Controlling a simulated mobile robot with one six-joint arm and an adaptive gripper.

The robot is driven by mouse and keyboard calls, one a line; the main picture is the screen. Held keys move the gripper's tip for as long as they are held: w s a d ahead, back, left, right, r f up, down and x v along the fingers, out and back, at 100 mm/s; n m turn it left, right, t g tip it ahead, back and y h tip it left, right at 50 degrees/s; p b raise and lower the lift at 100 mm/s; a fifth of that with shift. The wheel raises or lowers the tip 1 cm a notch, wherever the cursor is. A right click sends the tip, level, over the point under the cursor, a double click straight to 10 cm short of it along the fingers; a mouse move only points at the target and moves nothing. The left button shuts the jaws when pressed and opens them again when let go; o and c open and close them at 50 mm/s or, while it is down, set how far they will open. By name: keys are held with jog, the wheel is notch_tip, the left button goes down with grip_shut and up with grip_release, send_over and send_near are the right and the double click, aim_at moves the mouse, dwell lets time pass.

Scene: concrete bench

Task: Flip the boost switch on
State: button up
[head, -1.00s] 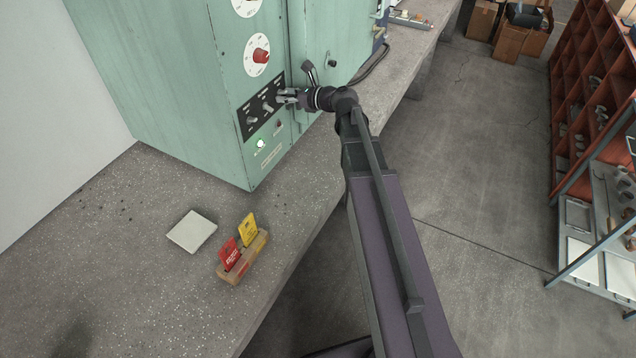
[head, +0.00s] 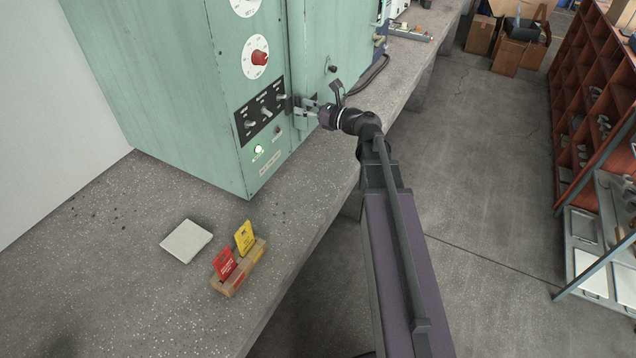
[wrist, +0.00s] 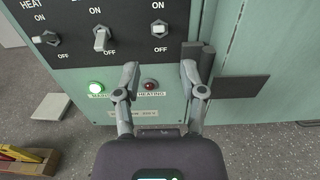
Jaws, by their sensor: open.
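A black switch panel (head: 260,112) with three toggle switches sits on the front of the green cabinet. In the wrist view the left switch (wrist: 46,38) is labelled HEAT. The middle switch (wrist: 100,39) and right switch (wrist: 159,29) have ON above and OFF below; their names are cut off, so I cannot read which is boost. The exact lever positions are hard to tell. My gripper (wrist: 160,70) is open and empty, its fingers apart below and around the right switch's column. In the head view my gripper (head: 306,106) is just right of the panel, clear of the levers.
A lit green lamp (wrist: 96,88) and a dark red HEATING lamp (wrist: 150,85) sit below the switches. A red-knobbed dial (head: 259,57) is above. A white square plate (head: 187,241) and a wooden holder (head: 240,268) with red and yellow cards lie on the bench.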

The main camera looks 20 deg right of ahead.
jog(key=v, duration=0.7)
jog(key=s+a+f+n+g+h+p, duration=0.3)
jog(key=s+a+f+n+g+p, duration=0.3)
jog(key=a+n, duration=0.45)
jog(key=s+d+n+g+h+p, duration=0.1)
jog(key=s+n+g+h+p, duration=0.1)
jog(key=s+n+h, duration=0.3)
jog(key=s+d+f+n+g+h+p, duration=0.1)
jog(key=s+d+n+g+h+p, duration=0.1)
jog(key=n, duration=0.9)
jog(key=shift+s+f+g+h+p, duration=0.15)
jog(key=shift+s+g+h+p, duration=0.4)
jog(key=shift+s+g+h, duration=1.2)
jog(key=shift+s+t+y, duration=0.25)
jog(key=shift+s+t, duration=0.05)
jog(key=shift+t, duration=0.15)
